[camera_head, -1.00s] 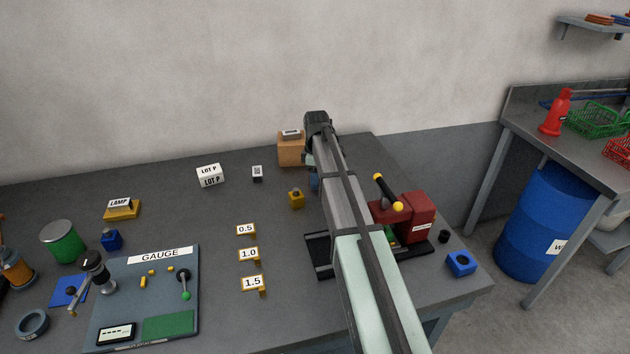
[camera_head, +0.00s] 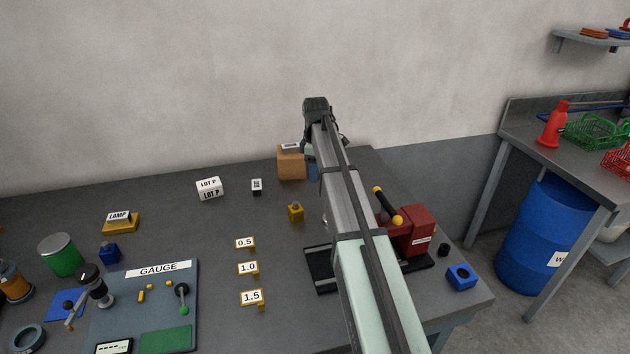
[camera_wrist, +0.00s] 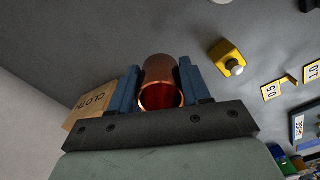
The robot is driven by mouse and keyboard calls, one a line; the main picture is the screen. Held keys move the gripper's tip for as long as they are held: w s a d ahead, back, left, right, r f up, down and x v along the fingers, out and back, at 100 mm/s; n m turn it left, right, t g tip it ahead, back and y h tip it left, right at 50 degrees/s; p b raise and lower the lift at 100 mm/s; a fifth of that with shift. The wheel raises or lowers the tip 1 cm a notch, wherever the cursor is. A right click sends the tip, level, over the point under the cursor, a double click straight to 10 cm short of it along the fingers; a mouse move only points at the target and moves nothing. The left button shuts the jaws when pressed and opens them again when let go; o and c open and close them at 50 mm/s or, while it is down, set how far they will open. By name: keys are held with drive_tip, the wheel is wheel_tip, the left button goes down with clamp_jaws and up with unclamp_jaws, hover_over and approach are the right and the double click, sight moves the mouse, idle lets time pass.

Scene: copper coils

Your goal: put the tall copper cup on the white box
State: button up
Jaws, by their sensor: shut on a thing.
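The tall copper cup (camera_wrist: 160,70) is between the two blue fingers of my gripper (camera_wrist: 160,66) in the wrist view, with its open rim facing the camera and a reddish inside. My gripper is shut on it. In the head view my arm hides the cup, and only a bit of a blue finger (camera_head: 313,171) shows beside the cardboard box. The white box (camera_head: 210,189), marked LOT P, stands at the back of the bench, left of my gripper. It is not seen in the wrist view.
The cardboard box (camera_head: 291,164) stands close left of my gripper; it also shows in the wrist view (camera_wrist: 90,104). A small dark labelled block (camera_head: 257,186) and a yellow block (camera_head: 296,212) stand between my arm and the white box. A red machine (camera_head: 417,229) is to the right.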

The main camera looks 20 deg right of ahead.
drive_tip(key=shift+r, duration=0.7)
drive_tip(key=shift+a+r, duration=0.1)
drive_tip(key=shift+a, duration=0.1)
drive_tip(key=w+a+n, duration=0.1)
drive_tip(key=a+n, duration=0.1)
drive_tip(key=a, duration=0.9)
wheel_tip(320, 180, up, 4)
drive_tip(key=m, duration=0.1)
hover_over(210, 183)
drive_tip(key=shift+s+f, duration=0.1)
drive_tip(key=shift+f, duration=4.5)
drive_tip(key=shift+f, duration=0.15)
drive_tip(key=o, duration=1.1)
drive_tip(key=shift+c, duration=0.2)
